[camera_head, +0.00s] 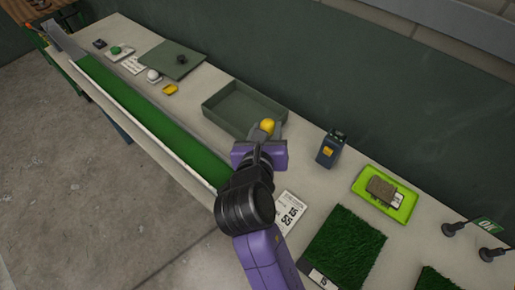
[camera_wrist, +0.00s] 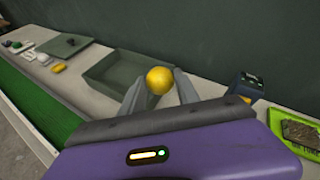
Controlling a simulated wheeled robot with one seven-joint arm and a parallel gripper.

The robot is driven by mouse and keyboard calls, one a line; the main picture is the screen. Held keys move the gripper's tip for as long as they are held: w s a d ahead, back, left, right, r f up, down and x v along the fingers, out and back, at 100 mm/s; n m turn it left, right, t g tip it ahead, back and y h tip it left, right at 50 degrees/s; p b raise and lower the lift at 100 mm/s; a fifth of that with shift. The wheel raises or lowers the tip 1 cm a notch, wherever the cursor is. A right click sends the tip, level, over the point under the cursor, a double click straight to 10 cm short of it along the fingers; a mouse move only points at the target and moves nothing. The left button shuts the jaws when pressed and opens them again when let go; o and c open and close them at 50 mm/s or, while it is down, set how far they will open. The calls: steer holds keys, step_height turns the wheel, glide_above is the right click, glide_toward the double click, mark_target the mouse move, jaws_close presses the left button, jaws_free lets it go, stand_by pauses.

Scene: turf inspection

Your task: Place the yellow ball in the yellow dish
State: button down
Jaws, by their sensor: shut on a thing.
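The yellow ball (camera_head: 267,125) is held between the fingers of my gripper (camera_head: 265,132), near the front edge of the green-grey tray. In the wrist view the yellow ball (camera_wrist: 160,80) sits between the two grey fingertips of my gripper (camera_wrist: 160,87). A small yellow dish (camera_head: 170,89) lies on the bench to the left of the tray, close to the green strip. It also shows small in the wrist view as a yellow dish (camera_wrist: 59,68). It looks empty, though it is small in both views. My gripper is to the right of the dish and apart from it.
The open tray (camera_head: 222,98) lies between my gripper and the back wall. White and green balls on small dishes (camera_head: 153,76) stand beyond the yellow dish. A dark device (camera_head: 330,149) and a lime tray (camera_head: 384,193) are to the right. A green turf channel (camera_head: 150,122) runs along the front.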

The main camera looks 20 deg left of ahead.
step_height(320, 180, down, 14)
steer(key=shift+r+b, duration=0.1)
steer(key=shift+b, duration=0.55)
steer(key=c, duration=1.2)
jaws_free()
steer(key=shift+o, duration=0.2)
